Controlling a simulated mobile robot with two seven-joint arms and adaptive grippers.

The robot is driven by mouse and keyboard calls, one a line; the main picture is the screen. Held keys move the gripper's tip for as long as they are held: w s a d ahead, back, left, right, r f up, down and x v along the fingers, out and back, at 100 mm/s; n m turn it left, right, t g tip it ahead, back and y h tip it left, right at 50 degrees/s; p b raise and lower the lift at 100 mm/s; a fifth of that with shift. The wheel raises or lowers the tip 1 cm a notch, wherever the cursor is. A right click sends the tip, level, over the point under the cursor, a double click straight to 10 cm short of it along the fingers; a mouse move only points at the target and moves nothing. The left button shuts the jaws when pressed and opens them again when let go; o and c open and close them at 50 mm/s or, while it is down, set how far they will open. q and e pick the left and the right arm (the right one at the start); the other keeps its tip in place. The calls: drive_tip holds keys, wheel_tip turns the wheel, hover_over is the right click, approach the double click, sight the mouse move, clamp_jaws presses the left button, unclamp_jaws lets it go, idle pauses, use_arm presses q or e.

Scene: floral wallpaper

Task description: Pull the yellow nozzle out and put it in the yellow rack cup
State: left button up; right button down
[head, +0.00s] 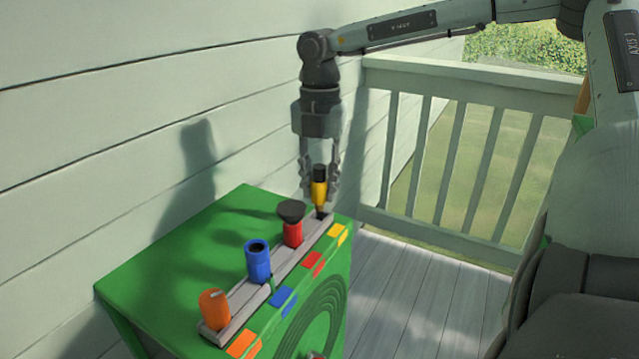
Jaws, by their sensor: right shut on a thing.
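The yellow nozzle (319,194) has a black top and a yellow body that narrows downward. My right gripper (320,182) comes down from above with its fingers on either side of the nozzle and is shut on it. The nozzle is upright at the far end of a grey rack (274,278), over a dark spot there. I cannot tell whether its tip is in the rack or just above it. A yellow rack cup cannot be made out. My left gripper is not in view.
The rack is on a green table (175,255) and also holds a red nozzle with a black flared top (292,228), a blue one (258,262) and an orange one (215,310). Coloured patches line the table's right edge. A siding wall is left, a railing (470,85) behind.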

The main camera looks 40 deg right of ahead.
sight(320, 198)
drive_tip(key=shift+b, duration=0.95)
idle(1.1)
drive_tip(key=shift+f, duration=0.15)
idle(0.3)
drive_tip(key=shift+f+b, duration=0.35)
drive_tip(key=shift+b, duration=0.15)
drive_tip(key=shift+f+b, duration=1.1)
drive_tip(key=shift+b, duration=0.05)
drive_tip(key=c, duration=1.2)
unclamp_jaws()
drive_tip(key=shift+o, duration=0.2)
wheel_tip(320, 198, up, 12)
drive_tip(key=shift+r, duration=0.1)
